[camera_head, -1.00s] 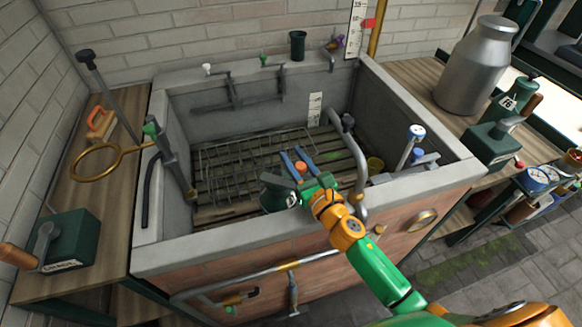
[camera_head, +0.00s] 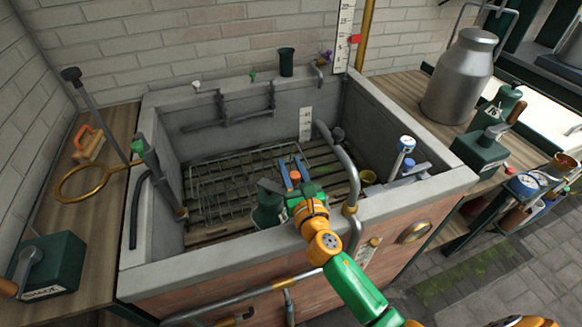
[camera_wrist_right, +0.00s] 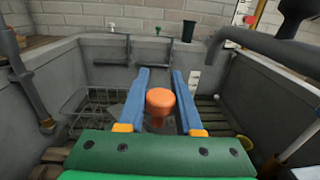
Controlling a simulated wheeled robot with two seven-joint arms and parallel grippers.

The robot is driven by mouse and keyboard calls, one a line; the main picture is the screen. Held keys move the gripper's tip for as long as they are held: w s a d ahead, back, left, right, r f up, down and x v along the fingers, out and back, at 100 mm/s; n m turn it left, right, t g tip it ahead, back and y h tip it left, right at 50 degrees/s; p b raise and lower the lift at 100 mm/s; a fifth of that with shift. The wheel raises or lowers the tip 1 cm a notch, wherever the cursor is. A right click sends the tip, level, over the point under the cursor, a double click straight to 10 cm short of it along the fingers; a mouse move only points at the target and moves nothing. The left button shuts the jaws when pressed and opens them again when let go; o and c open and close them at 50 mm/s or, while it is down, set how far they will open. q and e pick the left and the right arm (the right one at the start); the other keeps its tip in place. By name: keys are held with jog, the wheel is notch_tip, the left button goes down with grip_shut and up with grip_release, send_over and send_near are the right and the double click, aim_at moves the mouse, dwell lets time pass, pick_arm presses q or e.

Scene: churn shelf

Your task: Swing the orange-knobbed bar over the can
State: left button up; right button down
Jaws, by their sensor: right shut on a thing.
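My right gripper (camera_head: 291,170) reaches over the stone trough's front wall. Its two blue fingers stand on either side of an orange knob (camera_head: 295,176), shut on it. In the right wrist view the orange knob (camera_wrist_right: 160,101) sits between the blue fingers of the gripper (camera_wrist_right: 164,72). The bar under the knob is mostly hidden by the gripper and hand. A large grey metal can (camera_head: 460,85) stands upright on the wooden bench at the right, well apart from the gripper. My left gripper is not in view.
The stone trough (camera_head: 215,253) holds a wire rack (camera_head: 228,190) on wooden slats. A dark green vessel (camera_head: 268,208) is close left of my gripper. A curved grey pipe (camera_head: 346,165) rises close right. A brass ring (camera_head: 85,198) lies left; green boxes stand on both benches.

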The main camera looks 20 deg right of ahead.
aim_at(297, 181)
jog(key=c, duration=0.8)
grip_release()
jog(key=shift+r, duration=0.1)
jog(key=shift+o, duration=1)
jog(key=shift+w, duration=0.15)
jog(key=s, duration=0.6)
jog(key=shift+s+f, duration=0.2)
jog(key=shift+s+r, duration=0.1)
jog(key=shift+s, duration=0.35)
jog(key=shift+w, duration=0.1)
